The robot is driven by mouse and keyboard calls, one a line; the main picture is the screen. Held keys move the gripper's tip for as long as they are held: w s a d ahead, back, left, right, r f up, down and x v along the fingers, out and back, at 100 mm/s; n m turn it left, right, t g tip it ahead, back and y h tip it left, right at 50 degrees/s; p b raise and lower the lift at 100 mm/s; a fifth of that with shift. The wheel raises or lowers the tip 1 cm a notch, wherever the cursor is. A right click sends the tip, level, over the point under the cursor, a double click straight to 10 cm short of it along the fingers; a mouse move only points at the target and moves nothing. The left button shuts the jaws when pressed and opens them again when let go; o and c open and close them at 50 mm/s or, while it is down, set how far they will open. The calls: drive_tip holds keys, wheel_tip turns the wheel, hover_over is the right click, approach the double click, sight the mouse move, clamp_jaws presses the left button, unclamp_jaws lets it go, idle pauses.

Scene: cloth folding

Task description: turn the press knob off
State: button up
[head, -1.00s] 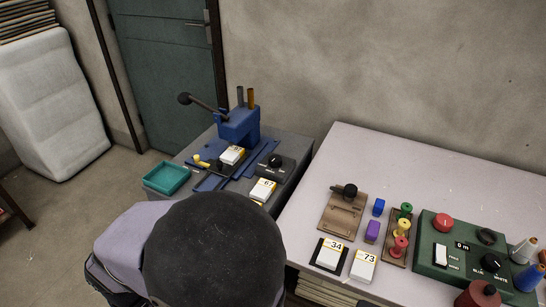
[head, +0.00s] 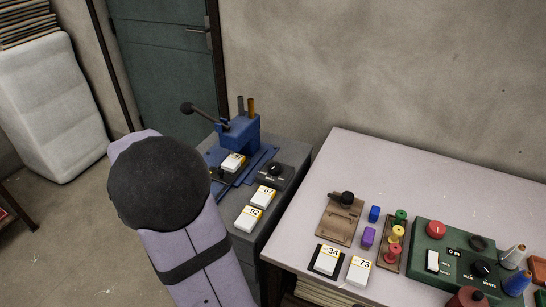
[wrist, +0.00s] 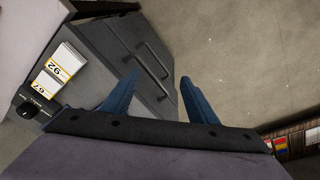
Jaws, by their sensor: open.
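The press knob (head: 275,168) is a black dial on a dark control box (head: 283,180) beside the blue press (head: 240,137) on the grey cabinet. Its pointer setting is too small to read. In the wrist view the knob (wrist: 27,109) shows at the left edge, beside the numbered blocks. My gripper (wrist: 158,78) is open and empty, its two blue fingers apart over the cabinet's drawer side and the floor. The knob is off to the left of the fingers, not between them. In the head view my arm hides the gripper.
White blocks marked 67 (head: 263,197) and 92 (head: 249,219) lie on the cabinet in front of the knob box. The press lever (head: 197,112) sticks out to the left. The table (head: 355,150) to the right holds a green control box (head: 455,260), spools and more blocks.

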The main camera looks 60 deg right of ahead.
drive_tip(key=d+r+m+h+p, duration=0.1)
drive_tip(key=d+r+m, duration=0.15)
drive_tip(key=d, duration=0.45)
drive_tip(key=d+r+m+p, duration=0.1)
drive_tip(key=d+m, duration=0.2)
drive_tip(key=d, duration=0.5)
drive_tip(key=m+g+h+p, duration=0.2)
drive_tip(key=m+p, duration=0.1)
drive_tip(key=m, duration=0.4)
approach(274, 167)
drive_tip(key=shift+n, duration=0.25)
drive_tip(key=shift+p+x, duration=1.1)
drive_tip(key=shift+x, duration=3.1)
drive_tip(key=c, duration=1.1)
